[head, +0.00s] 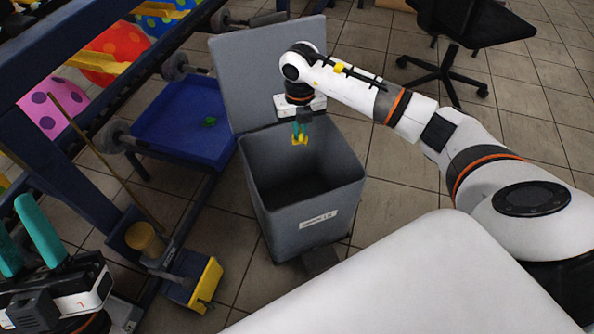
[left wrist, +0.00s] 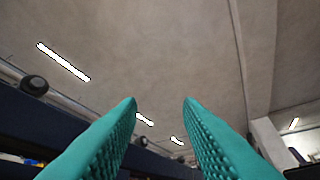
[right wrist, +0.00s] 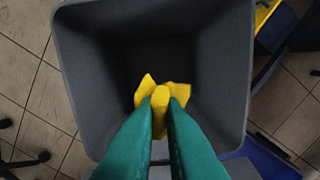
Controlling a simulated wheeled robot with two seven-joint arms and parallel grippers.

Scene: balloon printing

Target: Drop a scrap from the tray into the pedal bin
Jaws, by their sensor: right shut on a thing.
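The grey pedal bin (head: 308,220) stands on the floor with its lid (head: 262,75) raised; its inside looks dark. My right gripper (head: 300,133) is over the bin's opening, pointing down, shut on a yellow scrap (head: 299,141). In the right wrist view the yellow scrap (right wrist: 160,95) sticks out between the teal fingertips, with the bin's inside (right wrist: 215,60) around it. The blue tray (head: 172,143) is left of the bin and holds a small green scrap (head: 209,122). My left gripper (head: 32,236) is at lower left, fingers apart and empty; the left wrist view shows its fingers (left wrist: 161,105) pointing toward the ceiling.
An office chair (head: 455,60) stands at the back right. Tiled floor behind the bin is clear.

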